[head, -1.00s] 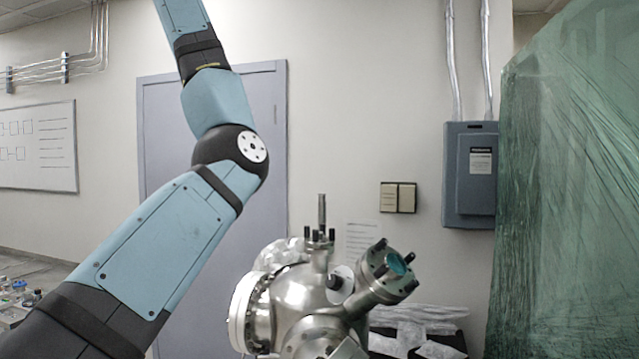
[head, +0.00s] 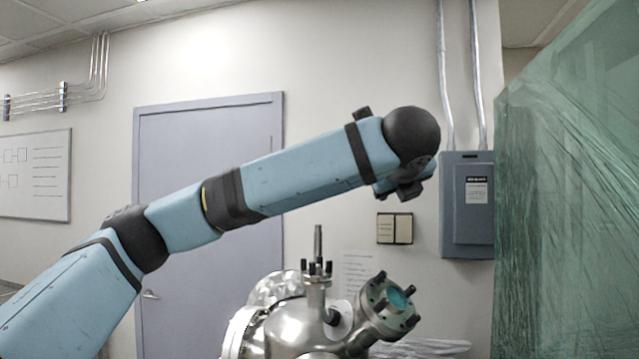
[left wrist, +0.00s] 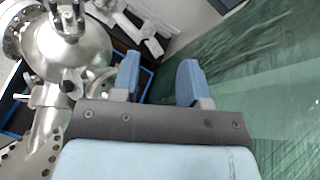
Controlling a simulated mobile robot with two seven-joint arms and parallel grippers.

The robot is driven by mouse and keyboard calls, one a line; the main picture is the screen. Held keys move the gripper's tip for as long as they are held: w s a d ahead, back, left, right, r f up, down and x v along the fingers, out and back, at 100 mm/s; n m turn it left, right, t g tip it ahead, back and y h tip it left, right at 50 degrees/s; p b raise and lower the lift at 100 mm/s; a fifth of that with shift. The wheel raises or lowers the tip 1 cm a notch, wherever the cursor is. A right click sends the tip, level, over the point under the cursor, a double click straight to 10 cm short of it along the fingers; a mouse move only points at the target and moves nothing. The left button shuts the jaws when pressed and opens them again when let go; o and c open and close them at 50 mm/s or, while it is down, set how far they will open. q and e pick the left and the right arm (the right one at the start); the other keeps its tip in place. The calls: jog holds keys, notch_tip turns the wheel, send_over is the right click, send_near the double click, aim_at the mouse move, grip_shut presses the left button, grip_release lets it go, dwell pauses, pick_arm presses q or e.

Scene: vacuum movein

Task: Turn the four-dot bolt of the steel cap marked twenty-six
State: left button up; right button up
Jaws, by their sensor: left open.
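The steel vacuum chamber (head: 290,325) stands low in the middle of the head view, its lower part cut off. A port with upright dark bolts (head: 318,268) is on top, and an angled port with a teal window (head: 397,298) and dark bolts faces right. I cannot read a number or dots on any cap or bolt. The chamber also shows at upper left in the left wrist view (left wrist: 72,50). My left gripper (left wrist: 157,80) is open and empty, its blue fingers apart, right of the chamber. My right gripper is not in view.
A green translucent sheet (head: 565,200) hangs at the right. A grey electrical box (head: 467,205) and a switch plate (head: 395,229) are on the wall. A grey door (head: 210,130) is behind my left arm. Open air lies above the chamber.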

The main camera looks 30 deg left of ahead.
aim_at(330, 261)
pick_arm(q)
jog(key=s+a+f+g+y, duration=0.2)
jog(key=a+f+g+y, duration=0.3)
jog(key=f, duration=0.6)
jog(key=w+a+f+t+p, duration=0.1)
jog(key=w+a+f, duration=0.4)
jog(key=w+a, duration=0.3)
jog(key=a, duration=0.2)
jog(key=shift+w+a+n+h+p, duration=0.25)
jog(key=shift+a+n+h+p, duration=0.05)
jog(key=shift+h+p, duration=0.1)
grip_shut()
